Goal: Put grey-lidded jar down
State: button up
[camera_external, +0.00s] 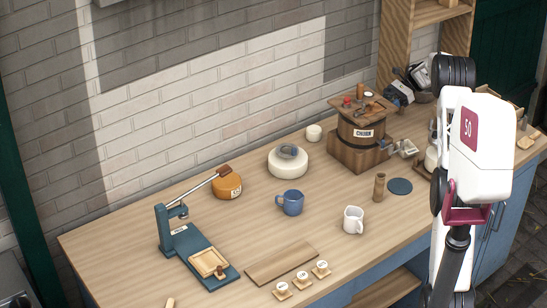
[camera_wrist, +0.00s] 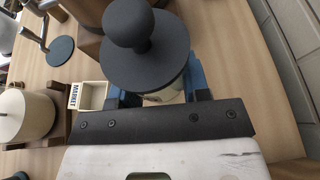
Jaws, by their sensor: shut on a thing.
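The grey-lidded jar (camera_wrist: 145,62) fills the upper middle of the wrist view, with a dark grey round lid and ball knob. My gripper (camera_wrist: 160,91) is shut on it, with a blue finger on each side just below the lid. The lid hides most of the cream body, and I cannot tell whether its base touches anything. In the external view, my gripper and the jar are hard to make out among the dark parts behind the churn at the upper right.
The wooden churn (camera_external: 362,135) stands near the wall, with a small MARKET box (camera_wrist: 88,95) close by. A cream jar (camera_wrist: 25,115) stands on a wooden stand. A dark blue disc (camera_external: 399,186) lies beside a wooden cylinder (camera_external: 379,186). Mugs and a press occupy the counter leftward.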

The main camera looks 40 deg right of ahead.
jog(key=shift+s+d+f+n+g, duration=0.4)
jog(key=shift+s+f+g, duration=0.1)
jog(key=shift+s+f, duration=0.25)
jog(key=shift+f, duration=0.15)
send_over(390, 132)
jog(key=shift+s+a+f, duration=0.1)
jog(key=shift+f, duration=1.5)
jog(key=shift+a+f, duration=0.1)
jog(key=shift+f, duration=1.5)
jog(key=shift+f, duration=0.65)
jog(key=o, duration=1.1)
